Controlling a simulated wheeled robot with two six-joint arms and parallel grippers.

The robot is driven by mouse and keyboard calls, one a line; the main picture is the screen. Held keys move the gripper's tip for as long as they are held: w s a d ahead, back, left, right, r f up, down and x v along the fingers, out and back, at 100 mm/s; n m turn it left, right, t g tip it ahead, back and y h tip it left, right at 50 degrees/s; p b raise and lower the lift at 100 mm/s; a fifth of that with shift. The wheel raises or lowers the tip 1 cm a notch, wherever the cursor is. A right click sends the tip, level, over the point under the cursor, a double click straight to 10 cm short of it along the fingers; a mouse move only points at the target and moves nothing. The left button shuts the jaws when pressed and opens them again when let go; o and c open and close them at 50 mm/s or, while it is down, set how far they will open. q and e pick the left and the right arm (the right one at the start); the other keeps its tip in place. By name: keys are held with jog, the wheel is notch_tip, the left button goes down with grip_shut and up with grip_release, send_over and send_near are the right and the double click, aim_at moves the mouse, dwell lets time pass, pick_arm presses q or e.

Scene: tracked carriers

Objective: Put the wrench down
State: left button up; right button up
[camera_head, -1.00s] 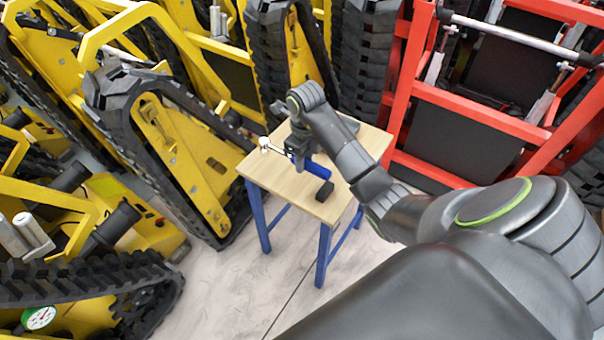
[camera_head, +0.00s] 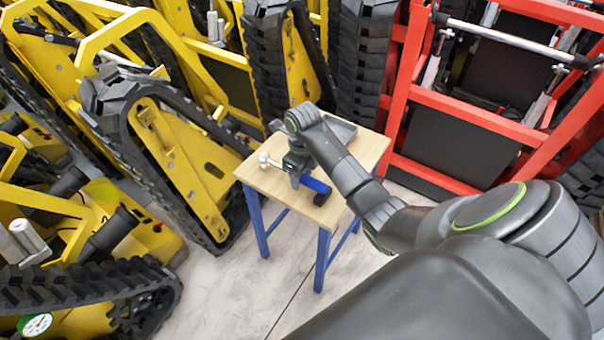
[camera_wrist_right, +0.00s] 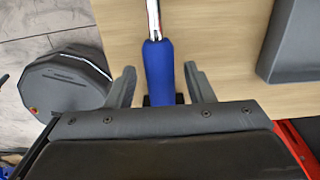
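The wrench has a blue handle (camera_head: 316,185) and a bright metal head (camera_head: 265,159). It lies on or just over the small wooden table (camera_head: 262,180), its head toward the left edge. A dark piece shows at the handle's near end. My right gripper (camera_head: 296,177) reaches down over the wrench from the right. In the right wrist view the blue handle (camera_wrist_right: 159,65) runs between the two fingers of this gripper (camera_wrist_right: 159,85), with a visible gap on each side. The fingers are open and hide part of the handle in the head view. My left gripper is out of view.
A grey tray (camera_head: 341,129) sits at the table's far right corner and also shows in the right wrist view (camera_wrist_right: 293,45). Yellow tracked carriers (camera_head: 185,165) stand close on the left and behind. A red frame (camera_head: 460,100) stands at the right. Floor is clear in front.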

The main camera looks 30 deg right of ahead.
jog(key=shift+r, duration=0.2)
notch_tip(320, 180, up, 4)
jog(key=shift+r, duration=0.25)
pick_arm(q)
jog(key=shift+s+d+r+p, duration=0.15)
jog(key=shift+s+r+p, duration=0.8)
jog(key=shift+p, duration=0.75)
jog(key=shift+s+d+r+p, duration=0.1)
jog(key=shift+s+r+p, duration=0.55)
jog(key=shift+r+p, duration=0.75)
pick_arm(e)
notch_tip(320, 180, up, 7)
jog(key=shift+r, duration=0.15)
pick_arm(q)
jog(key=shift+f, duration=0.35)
